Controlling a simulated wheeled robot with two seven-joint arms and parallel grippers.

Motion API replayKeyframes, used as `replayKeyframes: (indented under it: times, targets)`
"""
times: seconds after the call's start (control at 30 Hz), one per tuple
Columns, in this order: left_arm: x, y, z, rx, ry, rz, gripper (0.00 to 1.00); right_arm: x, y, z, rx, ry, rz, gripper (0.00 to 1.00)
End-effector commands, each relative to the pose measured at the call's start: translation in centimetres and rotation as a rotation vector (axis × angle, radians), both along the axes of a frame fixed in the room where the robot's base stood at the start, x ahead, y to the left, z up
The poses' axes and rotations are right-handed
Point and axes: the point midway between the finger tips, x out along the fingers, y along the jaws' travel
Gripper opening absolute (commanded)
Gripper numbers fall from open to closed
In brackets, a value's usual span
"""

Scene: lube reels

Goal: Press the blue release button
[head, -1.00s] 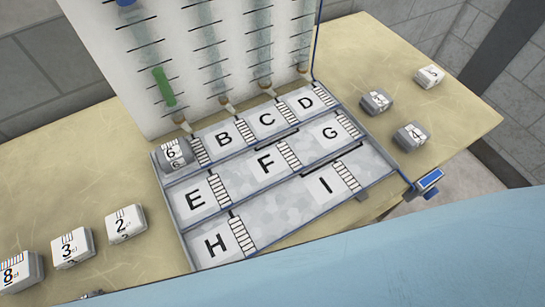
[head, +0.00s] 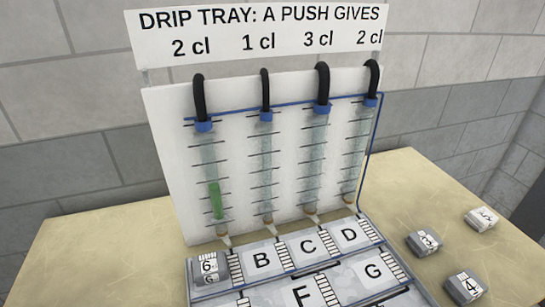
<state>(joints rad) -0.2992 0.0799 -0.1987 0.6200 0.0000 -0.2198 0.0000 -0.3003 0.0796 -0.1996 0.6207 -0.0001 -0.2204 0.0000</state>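The blue release button is not in the current head view. A white board (head: 289,150) stands upright on the table and carries several clear graduated tubes. The leftmost tube (head: 208,165) holds a short green column (head: 215,200) in its lower part; the other tubes look empty. Each tube has a blue cap and a black hose at its top and a nozzle at its bottom. Below is a grey lettered tray (head: 317,264); cells B, C, D, F and G show. A grey block marked 6 (head: 210,268) sits left of B. Neither of my grippers is in view.
A sign (head: 260,33) above the board reads "DRIP TRAY: A PUSH GIVES", with 2, 1, 3 and 2 cl. Several numbered blocks, one marked 4 (head: 465,288), lie on the table (head: 100,240) to the right. The table's left part in view is clear.

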Motion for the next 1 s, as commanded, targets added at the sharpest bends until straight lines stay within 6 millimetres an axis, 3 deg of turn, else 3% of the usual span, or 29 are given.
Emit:
replayKeyframes:
  times: [0.07,0.3,1.0]
  targets:
    - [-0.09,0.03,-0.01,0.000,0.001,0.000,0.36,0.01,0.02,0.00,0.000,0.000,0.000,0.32]
    - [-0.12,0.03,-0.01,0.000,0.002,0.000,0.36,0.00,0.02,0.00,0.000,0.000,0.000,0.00]
    - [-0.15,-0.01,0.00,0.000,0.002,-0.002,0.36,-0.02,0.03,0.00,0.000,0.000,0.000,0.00]
